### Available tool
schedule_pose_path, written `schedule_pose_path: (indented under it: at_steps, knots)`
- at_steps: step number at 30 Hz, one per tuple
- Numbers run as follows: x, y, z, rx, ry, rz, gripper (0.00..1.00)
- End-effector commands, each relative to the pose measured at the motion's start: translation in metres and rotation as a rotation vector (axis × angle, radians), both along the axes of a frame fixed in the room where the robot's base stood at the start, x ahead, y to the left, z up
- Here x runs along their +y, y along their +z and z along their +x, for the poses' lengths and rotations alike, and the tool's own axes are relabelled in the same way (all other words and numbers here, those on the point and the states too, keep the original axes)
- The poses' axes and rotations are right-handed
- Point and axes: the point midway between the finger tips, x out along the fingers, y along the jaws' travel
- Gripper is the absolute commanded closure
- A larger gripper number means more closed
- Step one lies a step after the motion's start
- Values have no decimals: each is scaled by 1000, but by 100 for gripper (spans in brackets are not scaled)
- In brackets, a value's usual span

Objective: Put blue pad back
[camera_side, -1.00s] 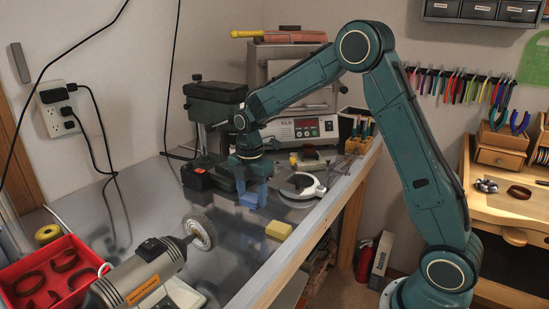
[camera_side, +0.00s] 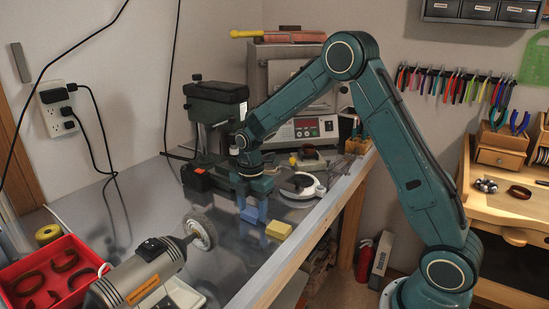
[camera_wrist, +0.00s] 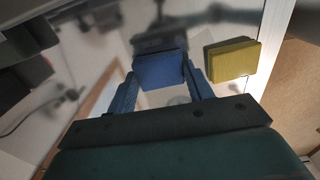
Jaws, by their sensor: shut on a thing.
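The blue pad (camera_side: 250,214) is between the fingers of my gripper (camera_side: 252,203), just left of the yellow pad in the side view. The blue pad also shows in the wrist view (camera_wrist: 160,69), with a blue finger on each side of it. My gripper (camera_wrist: 163,88) is shut on it. The yellow pad (camera_side: 279,229) rests on the metal table near its front edge. In the wrist view the yellow pad (camera_wrist: 231,59) is right of the blue pad, with a small gap between them. I cannot tell whether the blue pad touches the table.
A motor with a round brush wheel (camera_side: 200,232) stands to the left. A red bin (camera_side: 55,270) holds dark rings. A white ring-shaped stand (camera_side: 302,187) and a box with a red display (camera_side: 305,130) are behind. The table's wooden edge (camera_side: 290,257) runs along the right.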

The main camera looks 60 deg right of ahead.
Motion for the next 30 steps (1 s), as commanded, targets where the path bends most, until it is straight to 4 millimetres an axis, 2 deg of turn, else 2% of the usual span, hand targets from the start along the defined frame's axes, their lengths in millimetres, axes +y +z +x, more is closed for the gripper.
schedule_pose_path:
  at_steps: [5, 6, 9, 23, 30]
  knots:
    - [0, -3, 0, 0, 0, 0, 83]
    - [0, -3, 0, 0, 0, 0, 47]
    - [0, -3, 0, 0, 0, 0, 27]
    - [0, 2, 0, -1, 0, 0, 27]
    - [0, 25, 1, -3, 0, -1, 27]
